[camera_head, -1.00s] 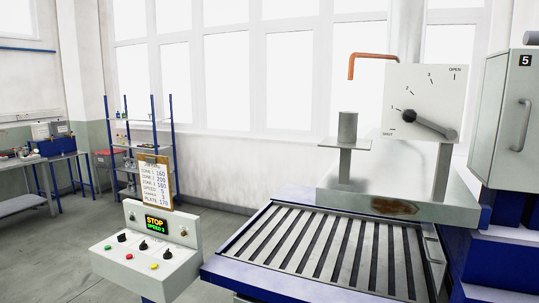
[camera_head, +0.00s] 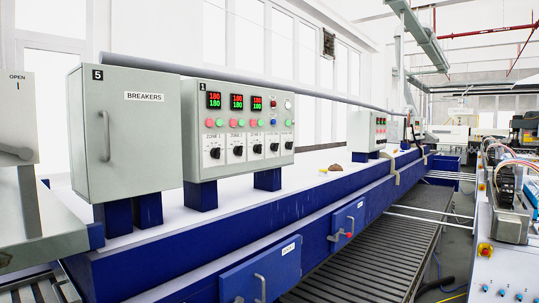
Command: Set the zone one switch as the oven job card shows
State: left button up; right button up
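The zone one switch (camera_head: 214,153) is a black rotary knob on a white plate. It is the leftmost of a row of several knobs on the grey oven control panel (camera_head: 270,125), marked 1. Above it are a red and a green button and a two-line display (camera_head: 214,100), which seems to read 180 in red over 180 in green. The knob's pointer direction is too small to tell. The oven job card is out of view now. Neither of my grippers is in view.
A grey breaker cabinet (camera_head: 145,150), marked 5, stands left of the panel, with a handle. Both stand on the long blue oven body (camera_head: 200,245). Blue hatches (camera_head: 260,275) with handles are below. A second panel (camera_head: 367,130) stands farther along. A roller conveyor (camera_head: 370,255) runs beside the oven.

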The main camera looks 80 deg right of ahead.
aim_at(214, 153)
jog(key=k+l+z, duration=0.15)
jog(key=l+z, duration=0.2)
jog(key=k+l+z, duration=0.15)
jog(key=z, duration=0.2)
jog(key=k+l+z, duration=0.1)
jog(key=l+z, duration=0.25)
jog(key=l, duration=0.1)
